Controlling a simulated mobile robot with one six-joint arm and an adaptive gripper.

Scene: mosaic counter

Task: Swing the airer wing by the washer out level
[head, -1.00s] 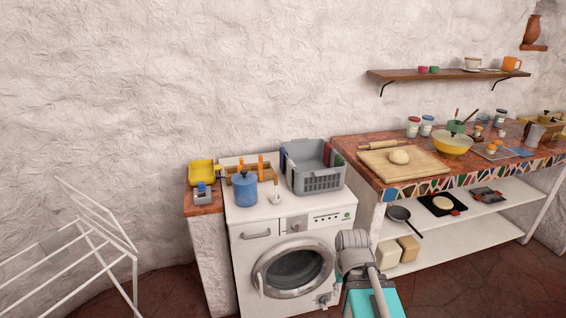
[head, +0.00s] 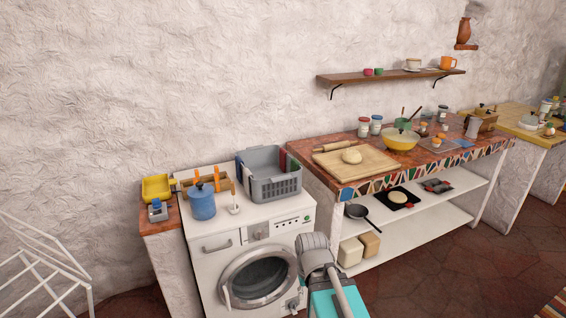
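The airer (head: 45,268) is a white rod frame at the lower left edge in the head view. Its upper rods slope, and its left and lower parts are cut off. The washer (head: 215,262) is white with a round glass door, right of the airer with a gap between them. My grey arm rises at the bottom centre, in front of the washer's right side. A small grey and dark part by the door's lower right seems to be my gripper (head: 293,305). It is well right of the airer, and its fingers cannot be made out.
A grey basket (head: 270,184) and a blue jug (head: 202,202) stand on the washer. A narrow counter with a yellow tray (head: 156,188) is left of it. The mosaic counter (head: 350,188) with open shelves stands right. Floor shows between airer and washer.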

